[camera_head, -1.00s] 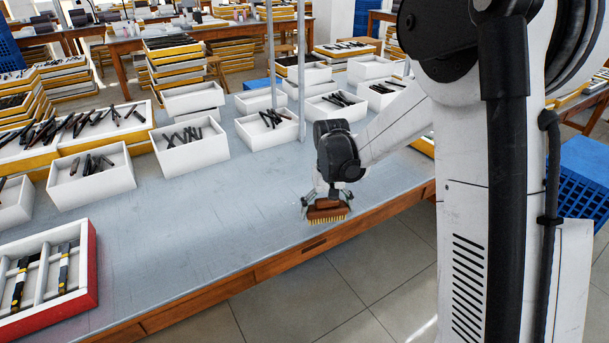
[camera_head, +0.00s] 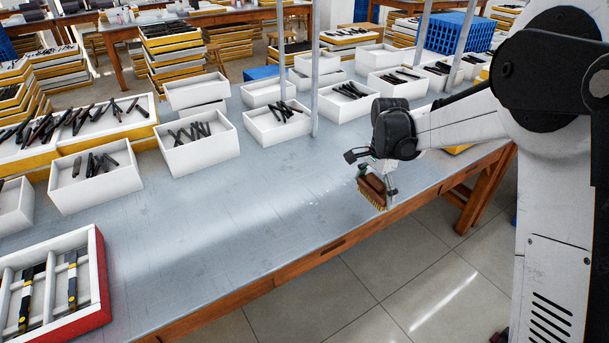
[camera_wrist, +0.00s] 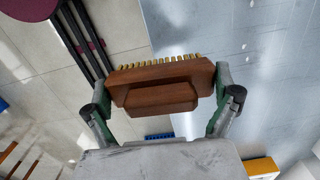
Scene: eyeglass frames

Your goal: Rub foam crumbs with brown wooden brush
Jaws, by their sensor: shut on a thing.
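The brown wooden brush (camera_head: 372,190) has pale yellow bristles and is tilted in the head view. My gripper (camera_head: 371,176) is shut on it, and it hangs near the table's front edge. In the wrist view the brush (camera_wrist: 160,82) lies between the two fingers of my gripper (camera_wrist: 163,88), its bristle row at the far side. Small white foam crumbs (camera_head: 316,203) lie on the grey tabletop, left of the brush. White specks also show on the table in the wrist view (camera_wrist: 243,46). I cannot tell if the bristles touch the table.
White boxes with dark eyeglass parts (camera_head: 199,142) line the table's back. A red-sided tray (camera_head: 92,300) stands at the front left. Thin metal posts (camera_head: 315,75) rise behind the crumbs. The middle of the grey table (camera_head: 220,225) is clear.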

